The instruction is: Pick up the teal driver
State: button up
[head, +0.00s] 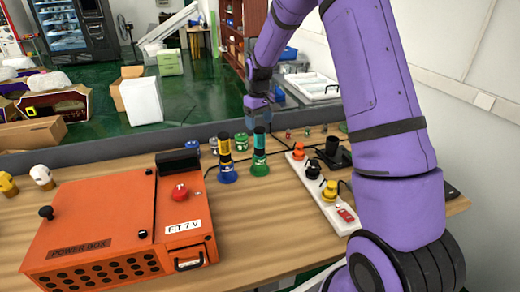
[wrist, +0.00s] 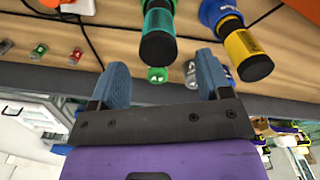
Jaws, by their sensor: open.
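The teal driver (head: 259,141) stands upright on the table in the head view, with a dark top and a green base. In the wrist view the teal driver (wrist: 158,20) shows at the top centre, its black end toward my gripper. My gripper (wrist: 162,68) is open, with blue fingers apart and nothing between them. The driver's black end lies just beyond the fingertips, roughly in line with the gap. In the head view my gripper (head: 258,104) is above and behind the driver, apart from it.
A yellow driver (head: 225,148) with a blue base stands close to the left; it also shows in the wrist view (wrist: 243,45). An orange power box (head: 110,215) fills the front left. A white power strip (head: 310,185) with plugs lies to the right. Small items stand behind.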

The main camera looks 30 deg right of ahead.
aim_at(260, 129)
jog(key=shift+d+f, duration=0.1)
jog(key=shift+f, duration=3.25)
jog(key=c, duration=1)
